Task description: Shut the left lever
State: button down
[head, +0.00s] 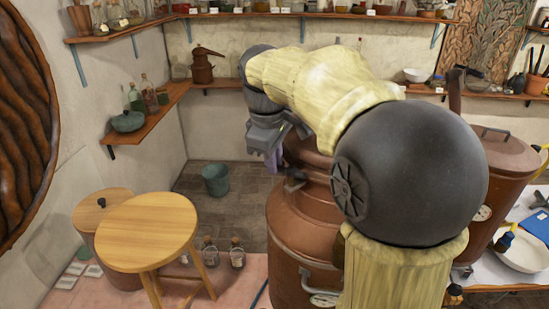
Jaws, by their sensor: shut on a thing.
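A large copper vessel (300,220) stands in the middle, partly hidden behind my own arm. A dark lever-like piece (293,183) sticks out at the left of its upper part, and I take it for the left lever. My gripper (273,162) is at this lever, pointing down, with its fingertips close together. It is shut on the lever as far as I can see; the exact contact is small and partly hidden. My arm hides the right side of the vessel.
A round wooden stool (147,232) stands at the front left, with small bottles (237,252) beside it. A teal bucket (216,179) is on the floor behind. A second copper vessel (495,160) and a white bowl (523,252) are at the right.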

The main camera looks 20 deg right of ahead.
aim_at(280, 171)
jog(key=shift+s+r+n+y+b, duration=0.1)
jog(key=shift+s+n+y+b, duration=0.45)
jog(key=shift+n, duration=1.7)
jog(key=shift+s+f+n+y+b, duration=0.2)
jog(key=shift+s+n, duration=0.7)
jog(key=shift+n, duration=1.4)
jog(key=shift+s+r+n+y+b, duration=0.2)
jog(key=shift+s+n+y, duration=0.4)
jog(key=shift+n, duration=1.65)
jog(key=shift+s, duration=0.1)
jog(key=c, duration=1.4)
grip_release()
jog(key=s+d+r, duration=0.1)
jog(key=s+r, duration=0.2)
jog(key=r, duration=1.4)
jog(key=shift+d+b, duration=0.3)
jog(key=shift+d, duration=0.05)
